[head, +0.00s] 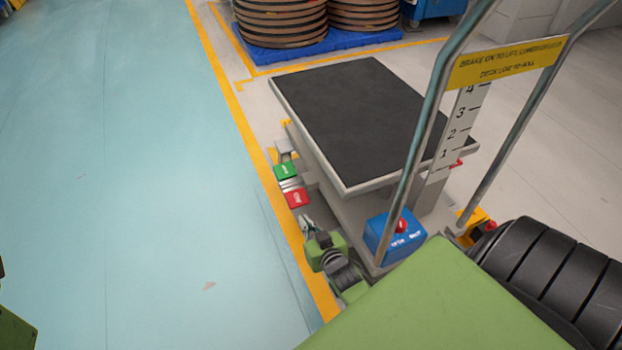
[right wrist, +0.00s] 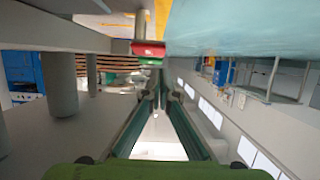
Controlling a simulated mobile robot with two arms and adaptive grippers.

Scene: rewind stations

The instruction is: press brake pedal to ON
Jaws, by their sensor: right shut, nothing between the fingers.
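A green pedal (head: 285,170) and a red pedal (head: 296,198) stick out from the left side of a lift cart. Both carry white marks too small to read, so I cannot tell which setting either stands at. My right gripper (head: 306,226) is shut and empty, low beside the cart, just on the near side of the red pedal. In the right wrist view the red pedal (right wrist: 148,47) shows beyond the fingertips (right wrist: 153,78); touching cannot be confirmed. My left gripper is not in view.
The cart has a black platform (head: 370,115), a tall metal handle with a yellow sign (head: 507,63), and a blue box (head: 396,238) with a red knob. Stacked round coils (head: 280,20) stand on a blue pallet behind. The teal floor (head: 130,170) at left is clear.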

